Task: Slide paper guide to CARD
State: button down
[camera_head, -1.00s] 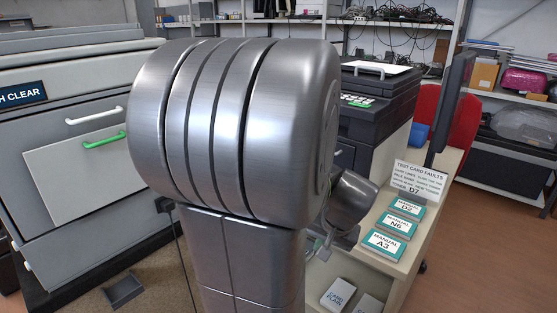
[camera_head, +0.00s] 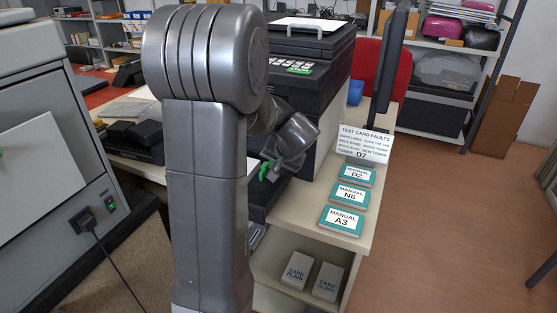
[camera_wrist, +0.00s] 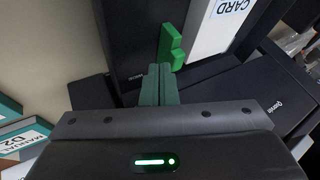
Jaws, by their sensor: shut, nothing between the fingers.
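The green paper guide (camera_wrist: 171,46) shows in the wrist view, upright at the edge of a pale tray on a dark printer part. A white label reading CARD (camera_wrist: 231,8) lies to the right of it on the tray. My gripper (camera_wrist: 158,70) is shut and empty, its fingertips just below the guide in the picture; I cannot tell whether they touch it. In the head view my arm hides much of the printer (camera_head: 308,92). A small bright green piece there is partly hidden by my wrist.
Teal manuals D2 (camera_head: 357,175), N6 (camera_head: 350,195) and A3 (camera_head: 341,220) lie on the bench top beside a test card sign (camera_head: 365,143). CARD PLAIN (camera_head: 297,269) and another card pack (camera_head: 328,281) sit on the shelf below. The floor at right is clear.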

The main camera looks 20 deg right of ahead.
aim_at(264, 167)
jog(key=shift+x, duration=1.05)
jog(key=shift+w+a, duration=1.05)
jog(key=shift+w, duration=0.1)
jog(key=shift+r, duration=0.2)
